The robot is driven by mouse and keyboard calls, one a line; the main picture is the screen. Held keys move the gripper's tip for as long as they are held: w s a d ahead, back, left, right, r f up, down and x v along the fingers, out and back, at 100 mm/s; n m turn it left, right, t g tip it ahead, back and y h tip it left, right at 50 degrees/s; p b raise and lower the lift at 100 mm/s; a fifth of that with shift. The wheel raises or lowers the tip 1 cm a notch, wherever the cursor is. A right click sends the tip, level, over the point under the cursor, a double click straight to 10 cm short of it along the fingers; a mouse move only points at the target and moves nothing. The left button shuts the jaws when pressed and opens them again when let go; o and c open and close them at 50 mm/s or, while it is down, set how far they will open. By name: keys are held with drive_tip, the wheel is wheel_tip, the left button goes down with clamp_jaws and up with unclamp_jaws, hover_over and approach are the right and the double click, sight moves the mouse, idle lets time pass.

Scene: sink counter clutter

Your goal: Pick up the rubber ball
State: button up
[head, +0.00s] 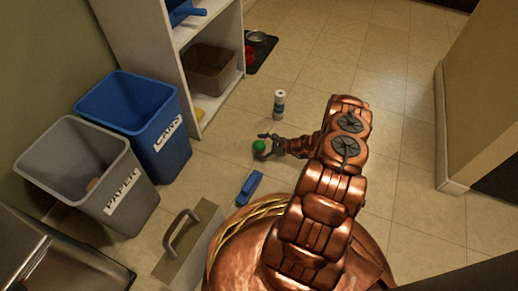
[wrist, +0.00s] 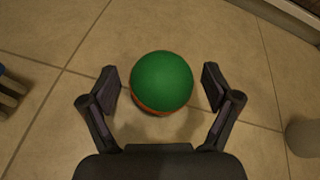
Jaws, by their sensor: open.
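The rubber ball (head: 259,146) is green on the tiled floor, left of my arm in the head view. In the wrist view the ball (wrist: 161,82) is large and central, with an orange-red band showing on its lower side. My gripper (head: 264,146) is open, with its fingers around the ball. In the wrist view my gripper (wrist: 160,84) has one finger on each side of the ball, with a visible gap on both sides. The ball's underside is hidden.
A blue brush-like object (head: 249,187) lies in front. Blue CANS bin (head: 172,148), grey PAPER bin (head: 128,207) and a white shelf (head: 216,105) stand left. Floor to the right is clear up to a wall (head: 480,110).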

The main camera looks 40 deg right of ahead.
drive_tip(key=shift+c, duration=0.2)
drive_tip(key=c, duration=1.2)
